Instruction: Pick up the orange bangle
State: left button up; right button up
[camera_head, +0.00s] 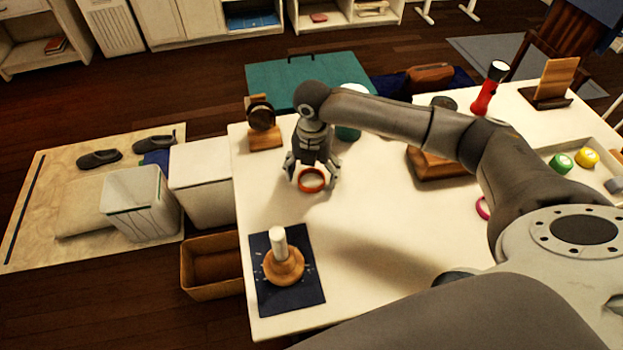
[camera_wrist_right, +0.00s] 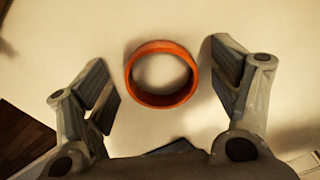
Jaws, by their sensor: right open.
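The orange bangle (camera_head: 311,180) lies flat on the white table (camera_head: 350,230), toward its far left part. In the right wrist view the bangle (camera_wrist_right: 162,75) appears as a full ring between and a little beyond the fingers. My right gripper (camera_head: 312,178) is above the bangle, pointing down. In the right wrist view its two fingers (camera_wrist_right: 165,95) are spread wide on either side, and nothing is held. The fingers do not appear to touch the bangle. My left gripper is not in view.
A wooden stand with a white post (camera_head: 279,244) sits on a dark blue mat (camera_head: 305,291) at the near left. A wooden holder (camera_head: 265,136) stands behind the bangle. A wooden box (camera_head: 436,166), a pink ring (camera_head: 482,207) and a tray (camera_head: 598,147) lie to the right.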

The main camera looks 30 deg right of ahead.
jog(key=c, duration=0.9)
jog(key=shift+r, duration=0.1)
